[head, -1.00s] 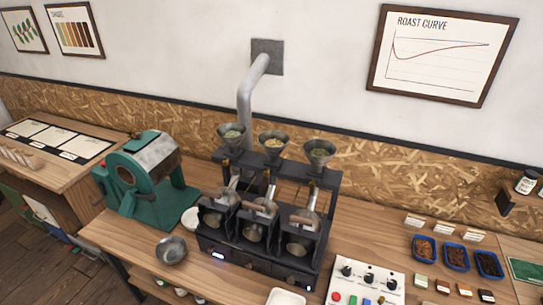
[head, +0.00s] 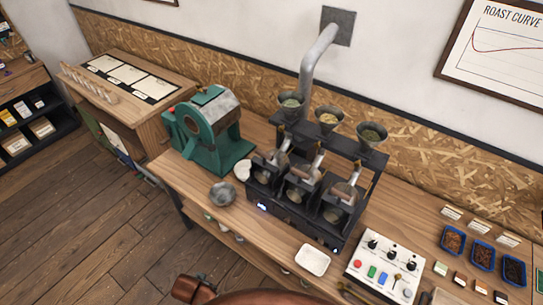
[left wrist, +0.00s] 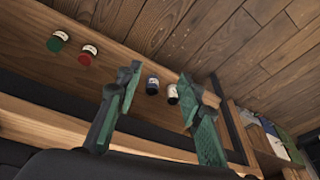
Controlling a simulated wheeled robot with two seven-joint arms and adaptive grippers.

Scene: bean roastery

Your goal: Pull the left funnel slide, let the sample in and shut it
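The three-barrel sample roaster (head: 296,208) stands on the wooden bench with three funnels along its top. The left funnel (head: 291,104) holds pale greenish beans. Its slide is too small to make out clearly below the cone. The middle funnel (head: 328,120) holds yellowish beans and the right funnel (head: 371,135) holds greenish ones. My left gripper (left wrist: 160,88) shows in the left wrist view with its two green-padded fingers apart and nothing between them. It is away from the funnels. My right gripper is not in view.
A green machine (head: 207,133) stands left of the roaster. A metal bowl (head: 222,193) and a white tray (head: 313,260) lie at the bench's front. A control box (head: 384,267) is at the right. The left wrist view shows small jars (left wrist: 153,85) on a wooden surface.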

